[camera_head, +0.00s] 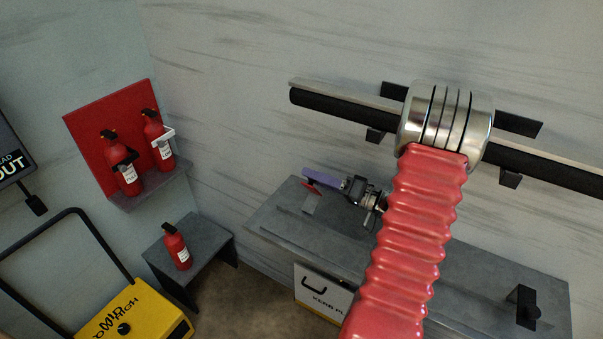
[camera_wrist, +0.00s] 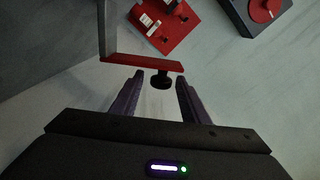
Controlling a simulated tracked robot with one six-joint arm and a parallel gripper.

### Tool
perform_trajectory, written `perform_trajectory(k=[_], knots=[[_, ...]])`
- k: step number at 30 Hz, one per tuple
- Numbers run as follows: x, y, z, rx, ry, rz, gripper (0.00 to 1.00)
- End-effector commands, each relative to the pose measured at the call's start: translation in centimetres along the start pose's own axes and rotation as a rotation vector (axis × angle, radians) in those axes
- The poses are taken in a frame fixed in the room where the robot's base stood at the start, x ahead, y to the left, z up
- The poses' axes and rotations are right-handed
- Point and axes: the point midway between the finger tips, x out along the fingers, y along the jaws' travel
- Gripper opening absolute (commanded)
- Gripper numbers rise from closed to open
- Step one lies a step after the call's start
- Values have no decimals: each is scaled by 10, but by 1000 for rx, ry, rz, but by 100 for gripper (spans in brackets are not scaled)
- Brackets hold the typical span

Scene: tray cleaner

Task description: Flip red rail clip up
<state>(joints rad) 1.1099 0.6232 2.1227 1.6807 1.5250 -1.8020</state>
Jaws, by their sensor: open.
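The red rail clip (camera_wrist: 150,63) shows in the wrist view as a flat red bar with a black knob (camera_wrist: 160,80) beneath it. It joins a grey upright (camera_wrist: 107,30) at its left. My gripper (camera_wrist: 159,83) is open, with one purple finger on each side of the knob; I cannot tell whether they touch it. In the head view my gripper (camera_head: 311,176) is above the left part of the grey bench, and the small red clip (camera_head: 311,190) shows just beneath the fingers. Part of the clip is hidden there by the fingers.
The grey bench (camera_head: 270,222) runs along the wall, with a black bracket (camera_head: 524,306) at its right. A black rail (camera_head: 335,106) crosses the wall above. A yellow machine (camera_head: 150,318) stands at lower left.

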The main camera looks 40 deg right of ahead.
Motion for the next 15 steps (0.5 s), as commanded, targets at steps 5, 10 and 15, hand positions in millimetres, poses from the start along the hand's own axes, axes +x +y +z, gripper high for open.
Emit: perform_trajectory(k=[5,10,15], knots=[[26,0,1,0,-3,-2,41],[42,0,1,0,-3,-2,41],[46,0,0,0,0,-1,41]])
